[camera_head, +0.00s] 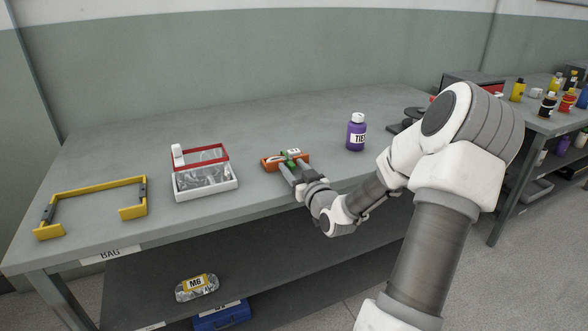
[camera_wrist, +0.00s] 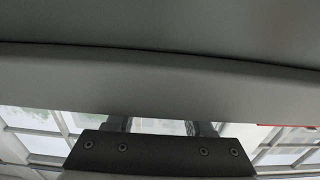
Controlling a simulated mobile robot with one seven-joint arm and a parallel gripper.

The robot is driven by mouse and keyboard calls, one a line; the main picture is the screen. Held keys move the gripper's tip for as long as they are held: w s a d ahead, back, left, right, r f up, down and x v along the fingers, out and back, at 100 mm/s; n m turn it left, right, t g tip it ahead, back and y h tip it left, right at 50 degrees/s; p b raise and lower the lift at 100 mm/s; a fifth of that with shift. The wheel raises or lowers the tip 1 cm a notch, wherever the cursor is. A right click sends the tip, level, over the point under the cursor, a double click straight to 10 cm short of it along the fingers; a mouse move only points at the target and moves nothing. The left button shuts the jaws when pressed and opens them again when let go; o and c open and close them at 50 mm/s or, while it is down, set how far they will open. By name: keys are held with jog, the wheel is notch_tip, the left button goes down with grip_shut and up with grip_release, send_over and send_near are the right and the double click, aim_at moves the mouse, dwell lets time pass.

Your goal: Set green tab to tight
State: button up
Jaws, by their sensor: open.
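A small orange block-shaped device (camera_head: 271,164) lies on the grey workbench. A green tab (camera_head: 287,159) shows on top of it, beside a small white label (camera_head: 294,152). My gripper (camera_head: 292,168) is at the device, its two fingers reaching over the front edge towards the green tab. The fingers stand apart, and whether they touch the tab cannot be told. My fingers partly hide the device and the tab. The marks on the label are too small to read. The wrist view shows neither the device nor the tab.
A white bag sealer tray with a red frame (camera_head: 228,153) stands to the left, and a yellow frame handle (camera_head: 95,186) lies further left. The lower shelf holds an M6 bag (camera_head: 197,287) and a blue box (camera_head: 222,317).

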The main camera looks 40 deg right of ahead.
jog(key=shift+c, duration=0.3)
grip_shut()
dwell(1.0)
